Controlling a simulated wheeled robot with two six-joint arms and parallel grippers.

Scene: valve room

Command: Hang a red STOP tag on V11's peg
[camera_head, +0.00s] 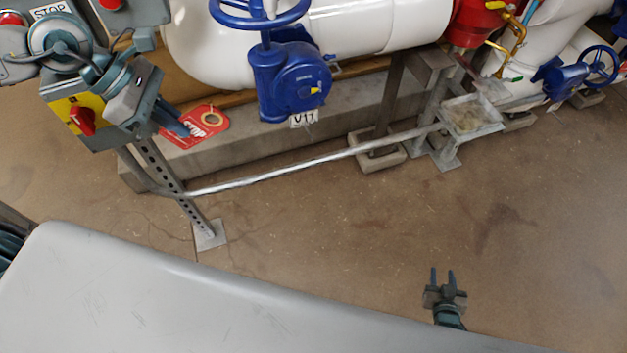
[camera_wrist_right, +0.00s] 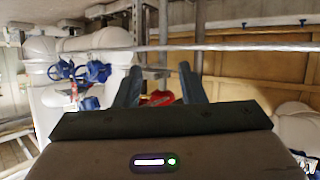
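A red STOP tag (camera_head: 203,125) with a hole near its upper end is at the fingertips of my left gripper (camera_head: 178,128), which looks shut on its left edge. The tag is in front of the low concrete plinth, left of the blue valve V11 (camera_head: 288,80). V11's white label (camera_head: 304,118) hangs below the valve body. V11's peg cannot be made out clearly. My right gripper (camera_head: 443,278) is low at the bottom right, open and empty, far from the valve. Its spread fingers also show in the right wrist view (camera_wrist_right: 160,88).
A grey post carries a yellow box with a red switch (camera_head: 82,118), close to my left arm. A metal rail (camera_head: 310,163) runs from the post to a small tray stand (camera_head: 470,118). White pipes and another blue valve (camera_head: 575,78) stand behind. The middle floor is clear.

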